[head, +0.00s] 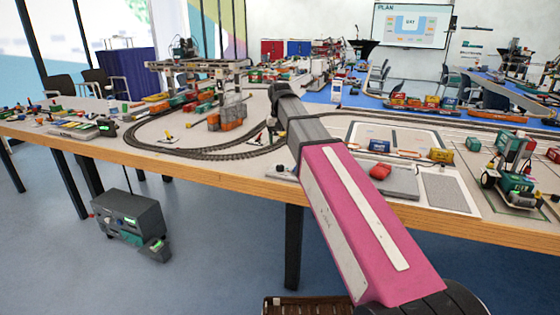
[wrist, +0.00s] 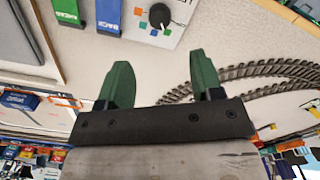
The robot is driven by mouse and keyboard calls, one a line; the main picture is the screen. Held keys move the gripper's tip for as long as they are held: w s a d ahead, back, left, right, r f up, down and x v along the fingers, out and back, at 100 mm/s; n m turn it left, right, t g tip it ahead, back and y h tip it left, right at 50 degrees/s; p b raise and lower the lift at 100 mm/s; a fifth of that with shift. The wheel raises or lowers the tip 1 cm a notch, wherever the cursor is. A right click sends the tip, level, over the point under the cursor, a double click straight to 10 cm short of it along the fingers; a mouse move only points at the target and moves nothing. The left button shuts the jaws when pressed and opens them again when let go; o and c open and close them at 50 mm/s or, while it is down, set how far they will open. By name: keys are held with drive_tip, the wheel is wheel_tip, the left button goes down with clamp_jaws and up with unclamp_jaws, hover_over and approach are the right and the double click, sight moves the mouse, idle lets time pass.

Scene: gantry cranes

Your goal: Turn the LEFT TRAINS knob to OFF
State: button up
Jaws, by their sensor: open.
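A black round knob (wrist: 158,16) sits on a white control plate (wrist: 141,7) at the top of the wrist view. Small orange, green and blue squares surround the knob. A pale mark shows on its lower edge, but I cannot read its setting or any knob name. My gripper (wrist: 160,62) is open and empty, its two green fingers apart and pointing toward the plate. The knob lies beyond the fingertips in the picture, with no visible contact. In the head view my gripper (head: 271,128) is small, and a pale plate (head: 280,173) lies near the table's front edge, partly covered by my arm.
Green (wrist: 66,10) and blue (wrist: 109,16) labelled pieces stand beside the control plate. Curved train track (wrist: 275,75) runs to the right. In the head view, a model gantry crane (head: 200,68) stands over the track, and a grey pad (head: 390,181) lies right of my arm.

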sight(280, 165)
wheel_tip(280, 165, down, 11)
drive_tip(key=shift+r, duration=0.1)
idle(0.5)
drive_tip(key=c, duration=0.9)
